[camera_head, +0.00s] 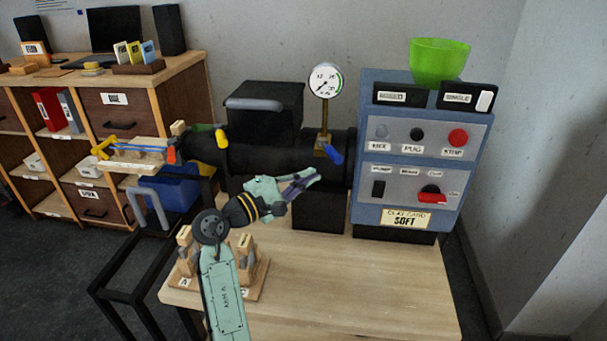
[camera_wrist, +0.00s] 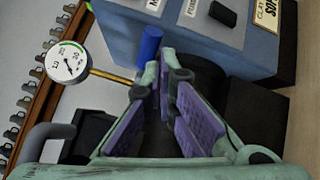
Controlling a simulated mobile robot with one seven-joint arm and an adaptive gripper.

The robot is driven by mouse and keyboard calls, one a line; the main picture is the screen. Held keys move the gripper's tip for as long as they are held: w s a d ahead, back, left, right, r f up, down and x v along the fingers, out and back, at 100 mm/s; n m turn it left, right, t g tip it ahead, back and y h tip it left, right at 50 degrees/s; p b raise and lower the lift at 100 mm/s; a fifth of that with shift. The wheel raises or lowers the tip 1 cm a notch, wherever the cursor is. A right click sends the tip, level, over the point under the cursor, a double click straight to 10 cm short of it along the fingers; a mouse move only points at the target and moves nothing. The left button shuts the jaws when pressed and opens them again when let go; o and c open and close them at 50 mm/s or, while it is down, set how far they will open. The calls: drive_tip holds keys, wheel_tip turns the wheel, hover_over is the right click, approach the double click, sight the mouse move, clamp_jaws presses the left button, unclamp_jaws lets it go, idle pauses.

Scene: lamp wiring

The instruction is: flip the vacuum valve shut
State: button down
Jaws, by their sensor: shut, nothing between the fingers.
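The vacuum valve has a blue lever (camera_head: 334,154) at the foot of a brass stem, below a round white gauge (camera_head: 326,80), on the black barrel of the machine. The lever slants down to the right in the head view. In the wrist view the blue lever (camera_wrist: 150,44) stands just beyond my fingertips, with the gauge (camera_wrist: 66,61) to its left. My gripper (camera_head: 312,174) is shut and empty, with purple finger pads, just below and left of the lever. In the wrist view my gripper (camera_wrist: 165,72) points at the lever; whether they touch I cannot tell.
A blue control box (camera_head: 362,200) with switches and a red knob stands right of the lever, a green bowl (camera_head: 438,62) on top. A black hopper (camera_head: 264,108) is behind the barrel. The wooden table's (camera_head: 370,290) front right is clear. Wooden holders (camera_head: 246,262) stand near my arm.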

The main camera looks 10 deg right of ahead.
drive_tip(key=s+b, duration=0.2)
drive_tip(key=s, duration=0.7)
drive_tip(key=shift+d+f, duration=0.25)
drive_tip(key=shift+f, duration=0.15)
drive_tip(key=shift+w, duration=0.1)
